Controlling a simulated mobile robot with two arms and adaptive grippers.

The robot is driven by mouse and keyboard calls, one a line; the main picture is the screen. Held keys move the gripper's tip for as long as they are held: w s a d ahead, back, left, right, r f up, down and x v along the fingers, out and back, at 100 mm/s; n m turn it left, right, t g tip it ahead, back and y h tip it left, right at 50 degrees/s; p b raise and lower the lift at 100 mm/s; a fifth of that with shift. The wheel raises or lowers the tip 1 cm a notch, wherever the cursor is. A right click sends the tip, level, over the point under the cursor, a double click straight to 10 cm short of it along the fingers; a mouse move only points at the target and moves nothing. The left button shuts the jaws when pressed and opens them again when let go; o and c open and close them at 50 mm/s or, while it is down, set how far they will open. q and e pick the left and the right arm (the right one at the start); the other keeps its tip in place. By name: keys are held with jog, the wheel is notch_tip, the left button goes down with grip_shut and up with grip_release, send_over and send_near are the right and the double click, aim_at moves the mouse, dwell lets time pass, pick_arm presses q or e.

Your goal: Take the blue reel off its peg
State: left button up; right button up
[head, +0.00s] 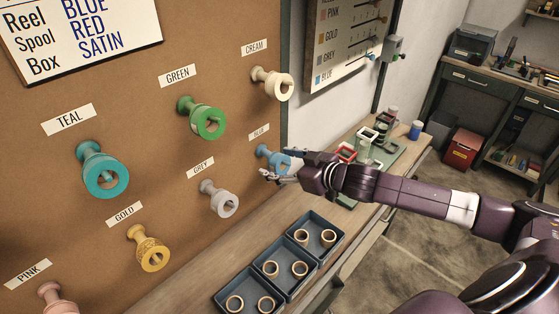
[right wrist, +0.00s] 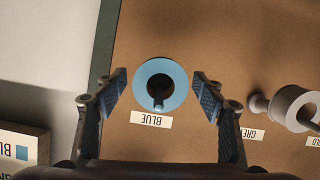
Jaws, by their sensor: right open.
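The blue reel (head: 268,154) hangs on its peg on the brown board, under the BLUE label, in the head view. In the right wrist view the blue reel (right wrist: 174,76) shows face on, with the peg in its central hole. My right gripper (head: 281,166) is at the reel in the head view and partly hides it. In the right wrist view the open fingers of my right gripper (right wrist: 162,95) stand on either side of the reel, with a gap on each side. My left gripper is not in view.
The grey reel (head: 221,199) hangs nearby at lower left, and the cream reel (head: 274,84) hangs above. Blue trays (head: 290,262) with tan rings stand on the bench below. A green rack (head: 388,150) stands to the right.

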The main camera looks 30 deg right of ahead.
jog(key=shift+w+f, duration=0.1)
jog(key=shift+w, duration=0.05)
jog(key=shift+c, duration=0.6)
jog(key=c, duration=1)
jog(key=shift+c, duration=0.2)
